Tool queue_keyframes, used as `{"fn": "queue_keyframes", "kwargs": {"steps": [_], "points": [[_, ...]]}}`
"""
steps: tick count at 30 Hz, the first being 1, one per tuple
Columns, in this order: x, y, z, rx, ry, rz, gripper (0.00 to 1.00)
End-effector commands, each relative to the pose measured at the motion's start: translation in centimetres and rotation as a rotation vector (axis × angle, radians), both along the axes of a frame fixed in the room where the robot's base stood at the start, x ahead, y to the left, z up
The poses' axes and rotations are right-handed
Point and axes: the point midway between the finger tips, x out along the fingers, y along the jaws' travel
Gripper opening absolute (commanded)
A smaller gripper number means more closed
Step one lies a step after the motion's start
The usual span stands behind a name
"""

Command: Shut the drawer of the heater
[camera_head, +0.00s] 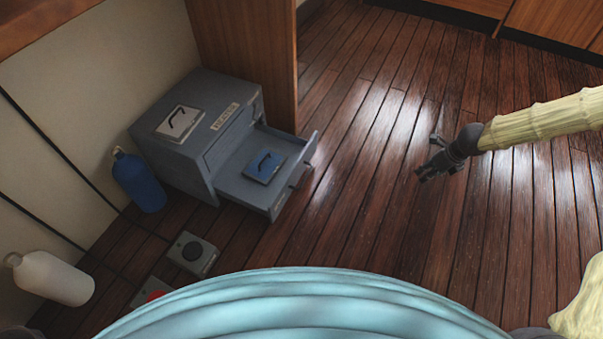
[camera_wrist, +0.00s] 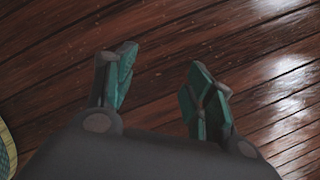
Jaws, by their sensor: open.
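The heater (camera_head: 178,158) is a grey box on the floor at the left in the head view, with a label on its top. Its drawer (camera_head: 233,187) is pulled out toward the lower right and stands open. A blue tile with a dark curved mark (camera_head: 265,166) lies in the drawer. My gripper (camera_head: 425,174) is open and empty, over the floor to the right of the drawer and well apart from it. In the wrist view, my gripper (camera_wrist: 160,85) has its two fingers spread with only wooden floor beyond; neither heater nor drawer shows there.
A white tile with a dark curved mark (camera_head: 180,121) lies on top of the heater. A blue bottle (camera_head: 138,181) stands beside the heater. A white bottle (camera_head: 52,278) and a grey box with a dark button (camera_head: 193,254) are nearer. The floor between gripper and drawer is clear.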

Motion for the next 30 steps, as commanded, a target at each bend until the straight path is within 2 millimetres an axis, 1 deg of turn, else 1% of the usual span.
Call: {"fn": "queue_keyframes", "kwargs": {"steps": [1,2,3,7,13,18,21,25,27,30], "points": [[0.1,1.4,-0.3,0.012,-0.01,0.032,0.37],[0.2,2.3,-0.5,0.019,-0.018,0.054,0.32],[0.4,3.7,-0.7,0.029,-0.032,0.086,0.25],[1.0,8.5,-1.3,0.074,-0.083,0.198,0.01],[1.4,16.2,-1.6,0.157,-0.169,0.362,0.0],[1.0,22.4,-1.3,0.234,-0.245,0.487,0.0],[0.6,25.6,-0.9,0.278,-0.289,0.551,0.0],[0.2,28.7,-0.3,0.322,-0.334,0.611,0.0],[0.1,29.7,-0.1,0.336,-0.351,0.631,0.0],[0.0,30.5,0.0,0.348,-0.363,0.648,0.0]]}}
